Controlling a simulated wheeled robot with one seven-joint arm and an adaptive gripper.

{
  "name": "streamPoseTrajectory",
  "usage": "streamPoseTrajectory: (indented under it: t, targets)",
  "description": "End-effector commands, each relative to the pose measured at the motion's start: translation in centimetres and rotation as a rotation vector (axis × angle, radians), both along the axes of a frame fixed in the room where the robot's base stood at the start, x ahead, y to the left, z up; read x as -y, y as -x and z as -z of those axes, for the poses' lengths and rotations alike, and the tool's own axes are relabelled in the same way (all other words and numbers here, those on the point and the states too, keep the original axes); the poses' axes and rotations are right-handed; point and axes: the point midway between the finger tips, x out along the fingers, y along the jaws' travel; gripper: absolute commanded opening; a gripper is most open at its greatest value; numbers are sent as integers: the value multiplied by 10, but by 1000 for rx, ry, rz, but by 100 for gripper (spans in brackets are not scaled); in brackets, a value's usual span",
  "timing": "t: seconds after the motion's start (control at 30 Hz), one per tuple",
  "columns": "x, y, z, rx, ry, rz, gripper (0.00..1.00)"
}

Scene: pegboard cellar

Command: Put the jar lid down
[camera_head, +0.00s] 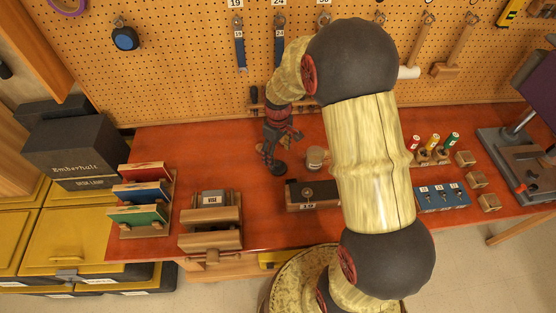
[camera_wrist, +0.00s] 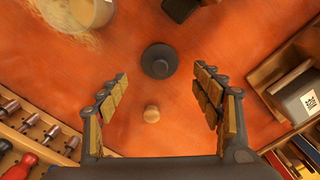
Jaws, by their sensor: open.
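A dark round lid with a small raised centre, which looks like the jar lid (camera_wrist: 160,61), lies on the orange-red bench top. In the head view the lid (camera_head: 278,169) is just in front of my gripper (camera_head: 277,148). In the wrist view my gripper (camera_wrist: 160,82) is open, its two fingers wide apart with nothing held between them. The lid appears between and slightly beyond the fingertips, apart from both. A pale jar (camera_head: 315,158) stands to the right of the lid; part of it shows in the wrist view (camera_wrist: 90,10).
A dark box marked 19 (camera_head: 313,195) and a vise (camera_head: 212,215) stand toward the front edge. A tool rack (camera_wrist: 40,130) is close to the gripper, against the pegboard. Bench left of the lid is clear.

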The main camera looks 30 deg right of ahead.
Motion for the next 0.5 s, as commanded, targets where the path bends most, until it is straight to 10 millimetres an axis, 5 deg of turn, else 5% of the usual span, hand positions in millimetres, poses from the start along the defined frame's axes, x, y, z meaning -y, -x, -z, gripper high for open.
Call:
streamPoseTrajectory:
  t: [0.5]
  targets:
    - [-6, 3, -76, 23, 4, 13, 66]
